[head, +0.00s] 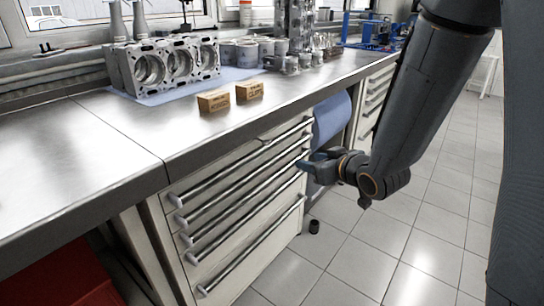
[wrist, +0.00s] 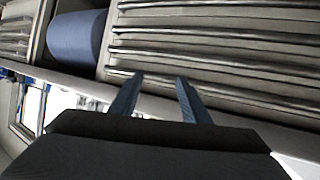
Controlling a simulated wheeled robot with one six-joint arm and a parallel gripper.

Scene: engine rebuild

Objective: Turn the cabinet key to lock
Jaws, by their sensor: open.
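The drawer cabinet (head: 235,205) stands under the metal bench, its drawers shut, with long bar handles. A small detail (head: 265,142) shows near the top drawer's handle, too small to tell whether it is the key. My gripper (head: 303,164) is at the right end of the cabinet front, near the upper handles. In the wrist view my gripper (wrist: 160,78) has its two blue fingers apart with nothing between them. The cabinet's handles (wrist: 215,60) run across the upper right of that view. No key can be made out there.
A blue roll (head: 332,118) hangs beside the cabinet, close to my gripper, and shows in the wrist view (wrist: 76,38). Two small boxes (head: 213,101) (head: 249,91) and an engine block (head: 165,66) stand on the bench (head: 125,118). The tiled floor (head: 380,232) is otherwise clear.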

